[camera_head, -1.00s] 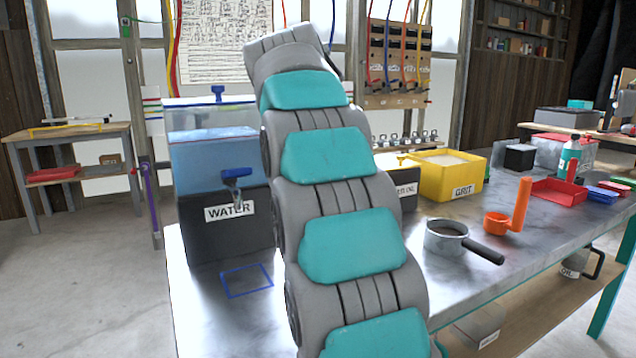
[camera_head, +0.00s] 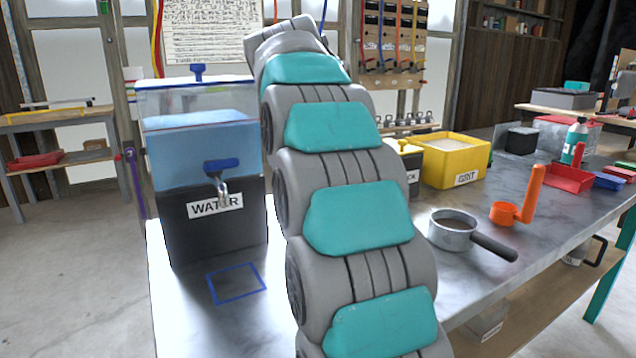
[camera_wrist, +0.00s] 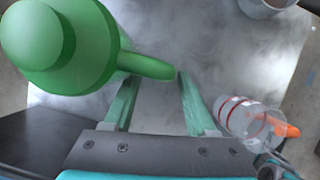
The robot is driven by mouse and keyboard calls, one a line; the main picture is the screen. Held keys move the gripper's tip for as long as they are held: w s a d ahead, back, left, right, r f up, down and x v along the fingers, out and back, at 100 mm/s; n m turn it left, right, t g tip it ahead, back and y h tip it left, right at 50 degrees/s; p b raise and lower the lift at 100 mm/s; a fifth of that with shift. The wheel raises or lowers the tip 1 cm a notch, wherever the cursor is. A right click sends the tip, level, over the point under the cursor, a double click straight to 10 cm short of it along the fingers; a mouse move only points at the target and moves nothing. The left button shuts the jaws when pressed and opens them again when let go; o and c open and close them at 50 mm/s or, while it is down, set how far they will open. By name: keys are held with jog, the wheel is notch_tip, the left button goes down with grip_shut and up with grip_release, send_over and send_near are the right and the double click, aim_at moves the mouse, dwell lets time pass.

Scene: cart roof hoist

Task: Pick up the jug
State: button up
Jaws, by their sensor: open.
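My gripper (camera_wrist: 158,90) is open in the wrist view, with its two teal fingers apart and nothing held between them. A green rounded vessel (camera_wrist: 60,45), seen from above, stands at upper left; it looks like the jug. Its handle-like arm (camera_wrist: 148,66) reaches right, just beyond or between the fingertips; contact cannot be told. A clear vessel with red bands (camera_wrist: 240,115) is right of the fingers, with an orange part beside it. In the head view my arm hides my gripper and the green vessel.
A water tank (camera_head: 200,150) with a blue tap stands left on the metal table. A blue square outline (camera_head: 236,283) lies before it. A saucepan (camera_head: 452,232), orange scoop (camera_head: 505,213) and yellow grit bin (camera_head: 455,160) are right. A handled can (camera_head: 574,258) is on the lower shelf.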

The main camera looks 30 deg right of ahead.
jog(key=shift+s+x, duration=0.15)
jog(key=shift+x, duration=0.9)
jog(key=shift+s+x, duration=0.15)
jog(key=shift+x, duration=0.9)
jog(key=shift+c, duration=0.2)
grip_shut()
